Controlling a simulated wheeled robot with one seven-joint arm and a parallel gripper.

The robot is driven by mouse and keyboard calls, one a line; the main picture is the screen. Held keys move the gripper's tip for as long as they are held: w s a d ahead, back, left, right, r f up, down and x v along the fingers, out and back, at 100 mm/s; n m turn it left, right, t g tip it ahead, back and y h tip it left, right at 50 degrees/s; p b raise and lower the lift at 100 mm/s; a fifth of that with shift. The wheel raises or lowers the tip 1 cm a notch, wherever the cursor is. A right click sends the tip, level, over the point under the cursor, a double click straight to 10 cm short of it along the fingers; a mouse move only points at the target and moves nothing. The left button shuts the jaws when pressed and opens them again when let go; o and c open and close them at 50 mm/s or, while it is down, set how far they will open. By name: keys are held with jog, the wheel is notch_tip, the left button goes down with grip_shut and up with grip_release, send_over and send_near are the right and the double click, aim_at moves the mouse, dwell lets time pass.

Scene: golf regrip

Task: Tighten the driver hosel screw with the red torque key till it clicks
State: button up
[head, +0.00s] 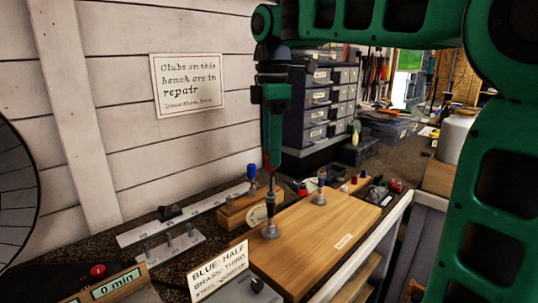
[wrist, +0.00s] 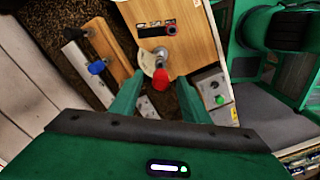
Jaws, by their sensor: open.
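The red torque key (wrist: 161,80) shows in the wrist view as a red handle between my fingers, in front of a round metal fitting (wrist: 160,56). In the head view, red shows at my fingertips, with a thin shaft (head: 271,186) below, above a metal post (head: 270,230) on the wooden board (head: 318,236). My gripper (head: 270,160) points down over this post. Its two fingers stand apart on either side of the red handle in the wrist view (wrist: 158,98). I cannot tell whether they touch it. The driver's hosel screw cannot be made out.
A blue-handled tool (head: 251,172) stands in a wooden block to the left. A second metal post (head: 320,190) stands on the board. A lettered card (head: 218,268) leans at the front. Drawer cabinets (head: 320,100) stand behind. A control box with a green button (wrist: 213,90) is beside the board.

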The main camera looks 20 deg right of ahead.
jog(key=shift+f, duration=0.65)
grip_shut()
jog(key=m, duration=0.4)
jog(key=shift+m, duration=0.8)
jog(key=m, duration=0.3)
jog(key=shift+s, duration=0.1)
jog(key=shift+m, duration=1.4)
